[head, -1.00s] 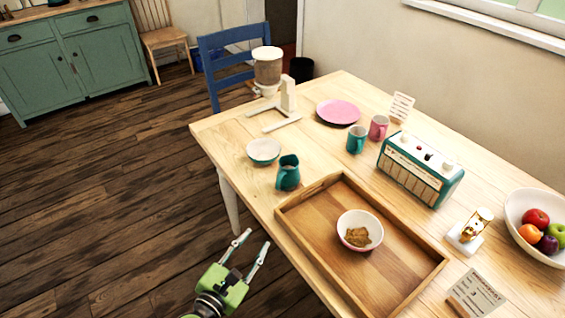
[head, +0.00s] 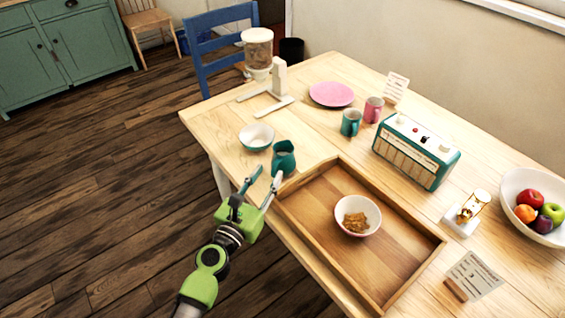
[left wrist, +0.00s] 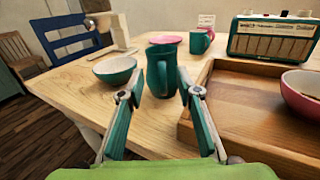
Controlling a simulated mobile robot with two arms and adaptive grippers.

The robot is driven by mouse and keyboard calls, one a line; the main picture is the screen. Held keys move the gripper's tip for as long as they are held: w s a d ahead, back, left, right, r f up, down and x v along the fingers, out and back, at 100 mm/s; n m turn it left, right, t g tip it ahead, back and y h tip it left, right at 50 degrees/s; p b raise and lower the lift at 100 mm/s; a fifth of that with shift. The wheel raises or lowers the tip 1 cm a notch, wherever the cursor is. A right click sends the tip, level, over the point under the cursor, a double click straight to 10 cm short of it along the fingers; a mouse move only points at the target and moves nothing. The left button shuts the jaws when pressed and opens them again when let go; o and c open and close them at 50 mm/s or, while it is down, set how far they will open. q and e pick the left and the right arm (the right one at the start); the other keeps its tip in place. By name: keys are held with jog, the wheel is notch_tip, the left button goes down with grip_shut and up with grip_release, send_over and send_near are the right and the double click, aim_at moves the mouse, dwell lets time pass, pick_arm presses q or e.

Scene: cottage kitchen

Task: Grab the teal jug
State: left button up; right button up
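The teal jug (head: 284,157) stands upright on the wooden table, near its left edge, between the teal bowl and the tray. It also shows in the left wrist view (left wrist: 160,72), straight ahead between the fingers. My left gripper (head: 264,178) is open and empty, with its fingertips just in front of the jug. In the left wrist view the open fingers (left wrist: 156,92) reach toward the jug's two sides; I cannot tell whether they touch it. My right gripper is in neither view.
A teal bowl (head: 257,137) stands left of the jug. The wooden tray (head: 300,205) with a bowl of food (head: 346,206) lies close on the right. A cereal dispenser (head: 258,52), a pink plate (head: 331,94), a teal mug (head: 350,123) and a radio (head: 416,150) stand farther back.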

aim_at(274, 167)
pick_arm(q)
jog(key=x, duration=0.4)
jog(key=shift+w+d+f, duration=0.15)
jog(key=shift+d+f, duration=0.05)
jog(key=shift+d, duration=0.1)
grip_shut()
jog(key=shift+r, duration=0.15)
jog(key=shift+r, duration=0.1)
